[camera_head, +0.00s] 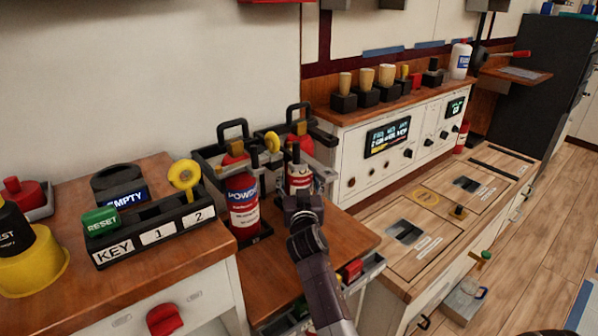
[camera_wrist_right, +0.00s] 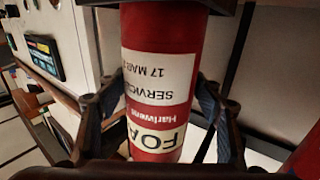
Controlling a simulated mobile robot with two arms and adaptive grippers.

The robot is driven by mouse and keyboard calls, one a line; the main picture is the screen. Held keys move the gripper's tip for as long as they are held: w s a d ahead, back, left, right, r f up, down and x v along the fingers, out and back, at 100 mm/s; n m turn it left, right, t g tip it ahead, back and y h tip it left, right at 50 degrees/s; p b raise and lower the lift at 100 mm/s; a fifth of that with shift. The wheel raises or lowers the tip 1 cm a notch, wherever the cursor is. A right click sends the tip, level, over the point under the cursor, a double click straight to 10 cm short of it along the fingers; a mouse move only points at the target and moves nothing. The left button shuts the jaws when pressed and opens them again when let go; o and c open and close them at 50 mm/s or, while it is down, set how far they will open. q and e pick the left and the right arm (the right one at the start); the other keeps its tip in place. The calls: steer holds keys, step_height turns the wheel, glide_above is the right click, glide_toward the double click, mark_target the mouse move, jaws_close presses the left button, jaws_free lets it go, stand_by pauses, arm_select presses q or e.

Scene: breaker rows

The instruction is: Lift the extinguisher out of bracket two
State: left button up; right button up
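A red extinguisher labelled POWDER (camera_head: 243,208) stands upright in the left bracket. A second red extinguisher, with a white label (camera_head: 300,178), stands in the bracket (camera_head: 327,172) to its right. My right gripper (camera_head: 301,203) is in front of this second one. In the right wrist view the extinguisher, labelled FOAM (camera_wrist_right: 160,95), stands between the two fingers of my right gripper (camera_wrist_right: 160,110). The fingers lie close along both sides; whether they press on it I cannot tell. A yellow ring (camera_head: 273,143) shows between the brackets. My left gripper is out of view.
A white control panel (camera_head: 385,148) stands close right of the brackets. A wooden counter (camera_head: 405,233) lies at right.

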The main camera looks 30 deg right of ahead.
steer(key=c, duration=1.5)
steer(key=shift+w+r, duration=0.1)
steer(key=shift+r, duration=0.3)
jaws_close()
